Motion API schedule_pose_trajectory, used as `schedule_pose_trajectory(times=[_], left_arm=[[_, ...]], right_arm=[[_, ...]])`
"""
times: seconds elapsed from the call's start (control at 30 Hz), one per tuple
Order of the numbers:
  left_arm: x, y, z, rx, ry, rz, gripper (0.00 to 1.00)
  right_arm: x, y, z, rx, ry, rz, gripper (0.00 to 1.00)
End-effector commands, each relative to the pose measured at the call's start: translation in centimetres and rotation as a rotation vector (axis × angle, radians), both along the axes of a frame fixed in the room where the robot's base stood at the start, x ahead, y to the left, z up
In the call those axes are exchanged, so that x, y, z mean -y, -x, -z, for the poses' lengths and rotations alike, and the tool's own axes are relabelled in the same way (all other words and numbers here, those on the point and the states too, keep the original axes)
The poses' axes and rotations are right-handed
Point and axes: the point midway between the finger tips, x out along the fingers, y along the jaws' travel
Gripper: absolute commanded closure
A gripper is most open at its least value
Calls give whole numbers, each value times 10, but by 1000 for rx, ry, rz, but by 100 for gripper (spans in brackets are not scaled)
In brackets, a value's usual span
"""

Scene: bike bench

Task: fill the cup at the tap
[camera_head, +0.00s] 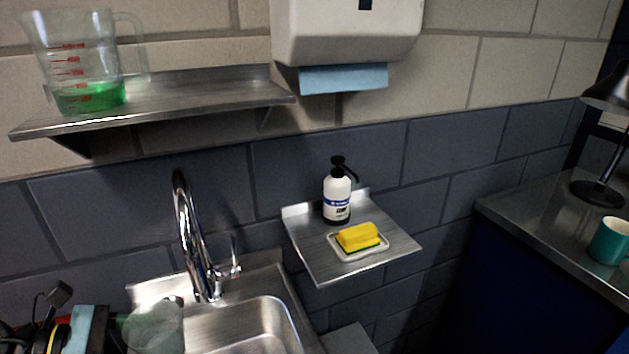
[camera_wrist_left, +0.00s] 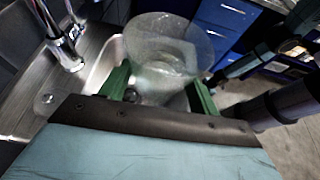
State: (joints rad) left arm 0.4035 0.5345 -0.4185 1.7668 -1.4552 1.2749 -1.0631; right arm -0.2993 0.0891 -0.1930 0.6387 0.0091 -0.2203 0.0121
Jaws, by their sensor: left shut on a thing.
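A clear, translucent cup (camera_head: 153,328) is at the lower left of the head view, over the left part of the sink. It also shows in the left wrist view (camera_wrist_left: 168,48), between the green fingers of my left gripper (camera_wrist_left: 160,92). The left gripper (camera_head: 112,330) is shut on the cup, at the bottom left of the head view. No liquid can be made out in the cup. The chrome tap (camera_head: 187,235) stands behind the sink, with its lever at its right; it also shows in the left wrist view (camera_wrist_left: 62,40). My right gripper is not in view.
The steel sink (camera_head: 262,322) has an open basin. A shelf (camera_head: 190,95) above holds a measuring jug (camera_head: 75,62) with green liquid. A small shelf (camera_head: 318,262) carries a pump bottle (camera_head: 338,198) and yellow sponge (camera_head: 358,236). A teal mug (camera_head: 610,242) stands on the right counter.

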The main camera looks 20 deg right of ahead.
Motion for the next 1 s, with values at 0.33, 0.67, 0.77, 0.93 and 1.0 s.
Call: schedule_pose_trajectory(times=[0.33, 0.67, 0.77, 0.93, 1.0], left_arm=[[0, -1, -31, 6, -1, 1, 67], [0, 0, -59, 2, 0, 0, 67], [0, 0, -61, 0, 0, -2, 67], [-9, -1, -55, -6, 3, -71, 67], [-19, -2, -51, -10, 6, -136, 67]], right_arm=[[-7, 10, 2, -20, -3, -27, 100], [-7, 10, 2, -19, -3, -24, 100], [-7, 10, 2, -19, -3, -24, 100], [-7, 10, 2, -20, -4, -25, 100], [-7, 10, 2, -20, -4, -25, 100]])
